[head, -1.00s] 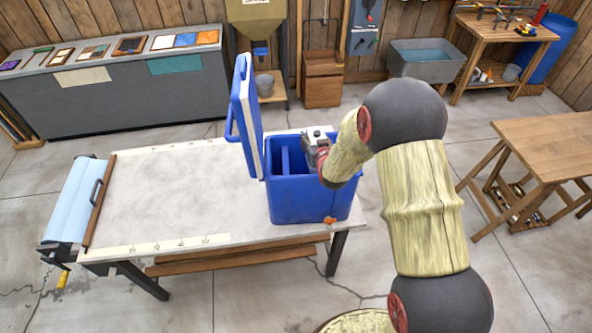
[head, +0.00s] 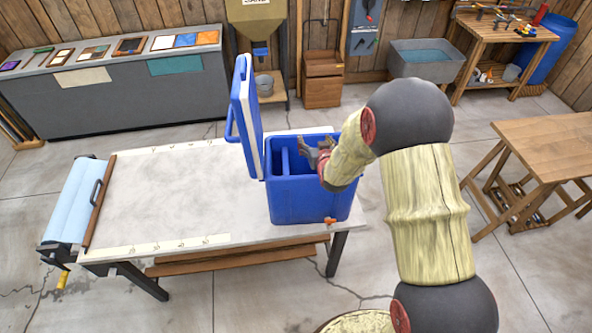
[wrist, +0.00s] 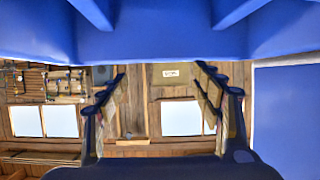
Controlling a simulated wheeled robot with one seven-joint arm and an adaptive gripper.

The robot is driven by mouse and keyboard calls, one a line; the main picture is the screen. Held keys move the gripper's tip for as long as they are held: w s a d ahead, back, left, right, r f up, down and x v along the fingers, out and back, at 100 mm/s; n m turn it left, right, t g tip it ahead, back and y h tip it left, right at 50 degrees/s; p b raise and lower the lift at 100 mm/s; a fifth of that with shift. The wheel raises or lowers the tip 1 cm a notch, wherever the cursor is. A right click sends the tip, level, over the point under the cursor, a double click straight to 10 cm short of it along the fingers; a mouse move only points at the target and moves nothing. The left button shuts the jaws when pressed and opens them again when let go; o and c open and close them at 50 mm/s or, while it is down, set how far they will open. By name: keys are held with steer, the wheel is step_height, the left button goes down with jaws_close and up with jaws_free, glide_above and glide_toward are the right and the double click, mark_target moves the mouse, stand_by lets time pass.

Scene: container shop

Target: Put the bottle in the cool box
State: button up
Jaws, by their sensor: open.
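The blue cool box (head: 300,200) stands at the right end of the table with its lid (head: 246,115) raised on the left. A divider (head: 285,162) shows inside it. My gripper (head: 313,150) is over the box's open top, beside its back rim, with its jaws spread. In the wrist view my gripper (wrist: 158,76) is open, with nothing between its fingers. The blue box wall (wrist: 160,42) crosses the top of that view. No bottle is visible in either view; most of the box's inside is hidden by its walls and my arm.
The table (head: 160,200) is bare left of the box, with a pale blue roll (head: 75,200) at its left end. A grey counter with sample tiles (head: 120,95) stands behind. A wooden table (head: 550,145) is at the right.

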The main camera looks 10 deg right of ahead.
steer(key=v, duration=1)
steer(key=shift+s, duration=0.3)
steer(key=shift+r, duration=0.1)
steer(key=shift+r+b, duration=0.1)
steer(key=shift+b, duration=0.3)
steer(key=s+r+g+b, duration=0.2)
steer(key=s+g+b, duration=0.5)
steer(key=s, duration=2.6)
steer(key=b, duration=0.8)
steer(key=shift+s+g, duration=0.35)
steer(key=shift+g, duration=0.05)
steer(key=shift+c, duration=0.7)
